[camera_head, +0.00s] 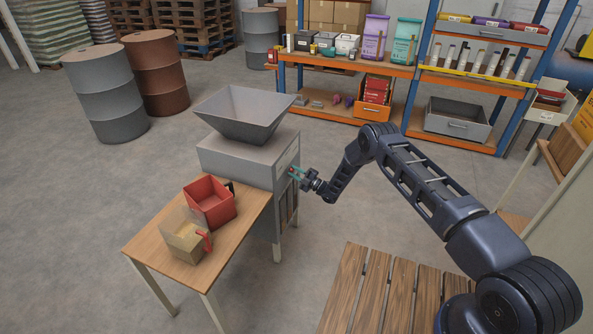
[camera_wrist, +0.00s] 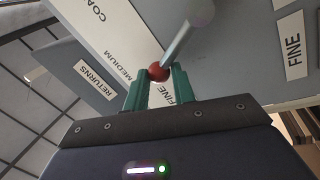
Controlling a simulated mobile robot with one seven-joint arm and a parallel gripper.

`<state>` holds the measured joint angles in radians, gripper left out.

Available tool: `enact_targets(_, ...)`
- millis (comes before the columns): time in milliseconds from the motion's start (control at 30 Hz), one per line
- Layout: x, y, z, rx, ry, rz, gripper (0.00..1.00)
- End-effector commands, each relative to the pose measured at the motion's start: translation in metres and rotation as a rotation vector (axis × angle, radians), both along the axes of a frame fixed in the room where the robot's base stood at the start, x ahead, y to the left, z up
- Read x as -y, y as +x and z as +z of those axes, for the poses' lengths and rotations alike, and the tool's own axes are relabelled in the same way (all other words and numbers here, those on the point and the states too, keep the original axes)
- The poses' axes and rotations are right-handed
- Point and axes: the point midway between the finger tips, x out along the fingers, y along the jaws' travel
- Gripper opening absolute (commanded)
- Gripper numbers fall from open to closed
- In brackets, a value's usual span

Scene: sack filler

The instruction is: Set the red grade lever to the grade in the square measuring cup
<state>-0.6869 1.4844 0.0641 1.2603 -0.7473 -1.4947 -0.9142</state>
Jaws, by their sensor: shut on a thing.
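My gripper (camera_head: 297,174) is at the front side of the grey filler machine (camera_head: 240,158). In the wrist view, the green fingers of my gripper (camera_wrist: 160,82) are shut on the red knob of the grade lever (camera_wrist: 158,72). The lever's grey shaft runs up and right from the knob. The white scale plate (camera_wrist: 117,22) reads COARSE, MEDIUM and FINE; the knob is near the MEDIUM and FINE words, and the exact setting cannot be told. The square measuring cup (camera_head: 184,242), clear-walled with tan contents and a red handle, stands on the wooden table.
In the wrist view, a RETURNS label (camera_wrist: 94,79) is at left and another FINE label (camera_wrist: 293,44) at right. A wooden slatted platform (camera_head: 372,290) lies in front of the machine.

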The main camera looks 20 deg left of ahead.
Motion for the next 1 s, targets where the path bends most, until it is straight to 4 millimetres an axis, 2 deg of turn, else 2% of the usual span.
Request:
enact_targets(400, 0.003, -0.010, -0.012, 0.233, -0.004, -0.006, 0.00)
enact_targets(1000, 0.004, -0.011, -0.014, 0.282, -0.006, -0.007, 0.00)
